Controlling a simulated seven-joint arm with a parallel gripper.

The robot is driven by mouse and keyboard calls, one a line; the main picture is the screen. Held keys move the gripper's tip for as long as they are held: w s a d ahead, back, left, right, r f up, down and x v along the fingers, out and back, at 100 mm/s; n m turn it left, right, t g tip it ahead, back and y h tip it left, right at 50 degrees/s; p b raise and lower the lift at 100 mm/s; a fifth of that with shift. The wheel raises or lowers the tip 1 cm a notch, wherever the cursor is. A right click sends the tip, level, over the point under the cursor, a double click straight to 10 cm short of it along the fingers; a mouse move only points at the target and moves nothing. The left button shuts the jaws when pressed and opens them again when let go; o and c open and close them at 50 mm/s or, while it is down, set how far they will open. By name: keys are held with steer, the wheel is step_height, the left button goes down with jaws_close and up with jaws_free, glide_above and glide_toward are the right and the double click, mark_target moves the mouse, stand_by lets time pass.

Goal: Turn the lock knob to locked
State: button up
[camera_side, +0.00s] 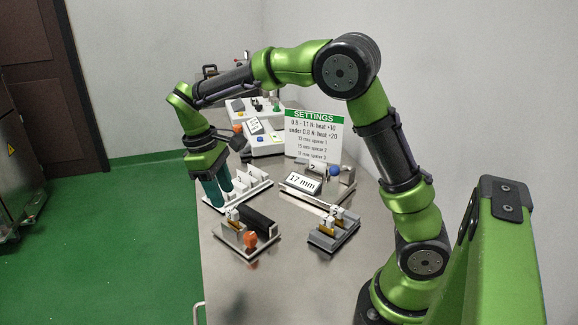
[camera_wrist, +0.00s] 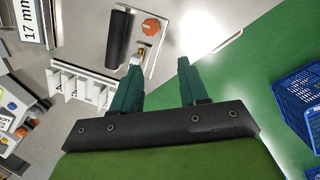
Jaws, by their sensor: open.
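An orange knob (camera_side: 250,240) stands on the front right corner of a white plate (camera_side: 228,243). The plate also carries a black bar (camera_side: 257,219) and a small brass-and-white part (camera_side: 233,216). The wrist view shows the knob (camera_wrist: 151,26) at the top, beside the black bar (camera_wrist: 119,38). No lock marking is readable, so I cannot tell its setting. My gripper (camera_side: 219,190) points down over the left end of a white slotted rack (camera_side: 251,186), behind the plate. In the wrist view its teal fingers (camera_wrist: 159,65) are apart with nothing between them, clear of the knob.
A 17 mm display unit (camera_side: 302,183) with a blue knob (camera_side: 335,172) stands right of the rack. A grey tray (camera_side: 333,236) with small parts is front right. A settings sign (camera_side: 314,136) and white devices (camera_side: 268,142) stand behind. Bare table lies in front.

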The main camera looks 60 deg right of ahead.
mark_target(249, 235)
steer(key=s+d+f+n, duration=0.1)
steer(key=f, duration=0.3)
steer(key=s+d+f+n+g, duration=0.1)
steer(key=f, duration=0.4)
steer(key=s+d+f+n+g+h, duration=0.1)
steer(key=f, duration=0.4)
steer(key=shift+s+d, duration=0.2)
steer(key=shift+d, duration=0.1)
steer(key=c, duration=0.8)
